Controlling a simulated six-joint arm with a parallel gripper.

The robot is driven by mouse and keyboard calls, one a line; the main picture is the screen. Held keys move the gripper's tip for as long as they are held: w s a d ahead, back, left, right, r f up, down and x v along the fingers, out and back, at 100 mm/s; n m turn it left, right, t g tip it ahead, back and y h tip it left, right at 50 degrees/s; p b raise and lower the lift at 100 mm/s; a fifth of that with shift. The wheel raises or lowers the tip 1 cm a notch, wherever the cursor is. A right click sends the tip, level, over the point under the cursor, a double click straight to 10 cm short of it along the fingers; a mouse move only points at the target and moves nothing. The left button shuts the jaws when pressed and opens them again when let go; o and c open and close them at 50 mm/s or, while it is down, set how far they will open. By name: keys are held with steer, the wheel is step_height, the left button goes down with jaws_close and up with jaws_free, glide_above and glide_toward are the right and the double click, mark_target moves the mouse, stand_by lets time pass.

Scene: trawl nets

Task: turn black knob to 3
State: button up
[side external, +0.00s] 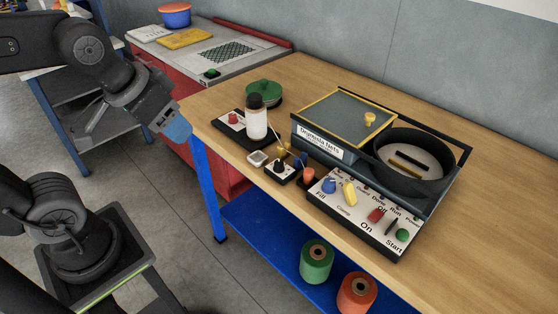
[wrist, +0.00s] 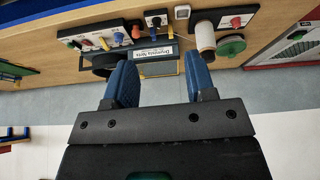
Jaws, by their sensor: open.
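The black knob (side external: 280,166) sits on a small white-topped box (side external: 284,174) near the front edge of the wooden bench. In the wrist view, which sees the bench upside down, the black knob (wrist: 156,21) is at the top middle. Its scale and pointer direction are too small to read. My gripper (side external: 178,132) is open and empty, off the bench's left end, well apart from the knob. In the wrist view its two blue fingers (wrist: 159,70) stand wide apart with nothing between them.
A control panel (side external: 362,210) with a blue knob, yellow lever and buttons lies to the right. A tank unit (side external: 322,150) stands behind. Bare bench lies at far right.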

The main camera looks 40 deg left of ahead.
steer(key=w+n+g, duration=0.2)
steer(key=w+n, duration=0.1)
steer(key=w, duration=0.7)
steer(key=n+g, duration=0.3)
steer(key=n, duration=0.1)
glide_toward(279, 162)
step_height(279, 162, down, 9)
steer(key=shift+w+f, duration=0.1)
steer(key=shift+f, duration=0.1)
steer(key=c, duration=0.9)
